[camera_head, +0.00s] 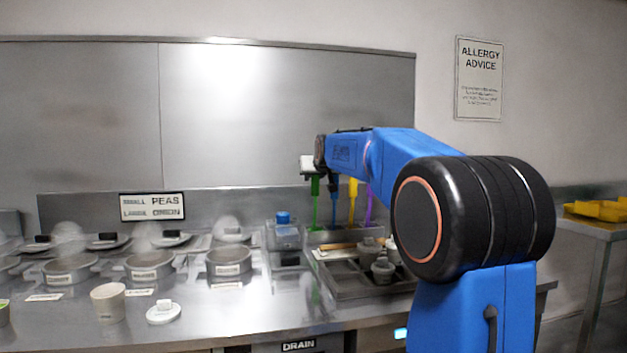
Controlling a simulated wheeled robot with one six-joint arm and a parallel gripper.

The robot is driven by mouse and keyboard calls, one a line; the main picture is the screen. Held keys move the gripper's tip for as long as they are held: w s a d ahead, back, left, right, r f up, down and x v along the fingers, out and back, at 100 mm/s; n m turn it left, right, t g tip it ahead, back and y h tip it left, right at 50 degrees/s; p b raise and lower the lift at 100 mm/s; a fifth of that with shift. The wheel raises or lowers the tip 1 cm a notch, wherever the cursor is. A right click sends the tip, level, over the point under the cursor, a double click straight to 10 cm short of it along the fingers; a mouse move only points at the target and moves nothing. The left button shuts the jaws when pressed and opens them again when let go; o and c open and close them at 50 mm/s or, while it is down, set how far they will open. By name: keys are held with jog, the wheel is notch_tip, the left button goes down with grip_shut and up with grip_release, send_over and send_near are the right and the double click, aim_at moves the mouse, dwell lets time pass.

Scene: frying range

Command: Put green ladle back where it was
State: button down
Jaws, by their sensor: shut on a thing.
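My gripper (311,172) is at the middle of the view, over the back of the counter, shut on the top of the green ladle (315,202). The green ladle hangs upright, its handle running down from the jaws; its lower end is blurred and hard to make out against the counter. A blue ladle (334,208), a yellow ladle (352,202) and a purple ladle (369,206) hang just to its right, partly hidden by my arm. Whatever holds their tops is hidden behind my arm.
A dark tray (350,287) with several small pots stands below the ladles. A clear container with a blue cap (284,232) stands to its left.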

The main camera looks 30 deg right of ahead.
jog(key=shift+f, duration=0.45)
jog(key=c, duration=1.5)
grip_release()
jog(key=shift+c, duration=0.2)
jog(key=v, duration=1.2)
